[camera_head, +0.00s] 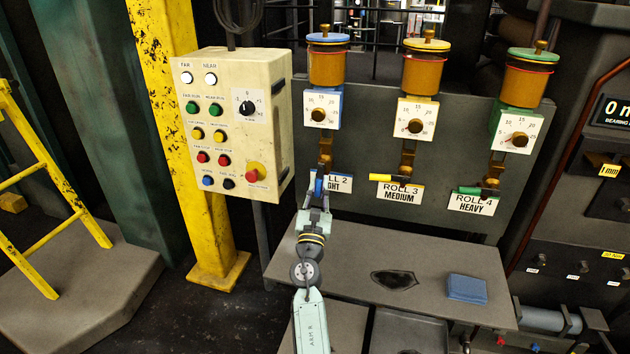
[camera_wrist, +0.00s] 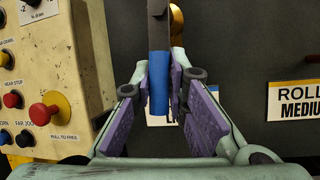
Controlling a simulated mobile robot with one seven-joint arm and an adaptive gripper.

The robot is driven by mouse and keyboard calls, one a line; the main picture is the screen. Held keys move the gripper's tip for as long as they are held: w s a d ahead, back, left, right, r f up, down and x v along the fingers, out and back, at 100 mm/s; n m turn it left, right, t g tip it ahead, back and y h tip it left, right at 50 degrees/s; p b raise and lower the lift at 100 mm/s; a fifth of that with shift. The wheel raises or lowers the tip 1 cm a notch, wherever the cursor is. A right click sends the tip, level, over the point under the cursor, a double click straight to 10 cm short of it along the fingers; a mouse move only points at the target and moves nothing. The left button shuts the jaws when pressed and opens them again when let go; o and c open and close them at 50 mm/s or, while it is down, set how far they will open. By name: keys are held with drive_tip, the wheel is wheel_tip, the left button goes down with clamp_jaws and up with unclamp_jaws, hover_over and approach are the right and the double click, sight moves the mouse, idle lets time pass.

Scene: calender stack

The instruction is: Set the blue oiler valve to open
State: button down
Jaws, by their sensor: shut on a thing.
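The blue oiler (camera_head: 327,65) is the left of three amber oilers on the grey panel, with a blue lid and a white dial (camera_head: 321,112) below it. Its blue valve handle (camera_wrist: 158,85) hangs about vertical in the wrist view, beneath a dark stem. My gripper (camera_head: 318,190) is at this handle, in front of the ROLL 2 LIGHT label (camera_head: 341,184), which it partly covers. In the wrist view, the purple-padded fingers (camera_wrist: 160,92) are shut on the handle from both sides.
The yellow valve handle (camera_head: 381,178) and green valve handle (camera_head: 469,190) to the right lie about level. A cream control box (camera_head: 270,130) with buttons stands close on the left. Below is a grey shelf (camera_head: 440,262) with a dark stain and a blue cloth (camera_head: 467,288).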

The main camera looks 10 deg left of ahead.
drive_tip(key=shift+r+n+y+p, duration=0.1)
drive_tip(key=shift+n+y+p, duration=0.25)
drive_tip(key=shift+n+y, duration=0.35)
drive_tip(key=shift+d+n, duration=0.1)
drive_tip(key=shift+n, duration=0.2)
drive_tip(key=c, duration=1.7)
unclamp_jaws()
drive_tip(key=shift+o, duration=0.6)
drive_tip(key=shift+d, duration=0.1)
drive_tip(key=shift+s, duration=0.1)
drive_tip(key=v, duration=1.2)
drive_tip(key=shift+r, duration=0.1)
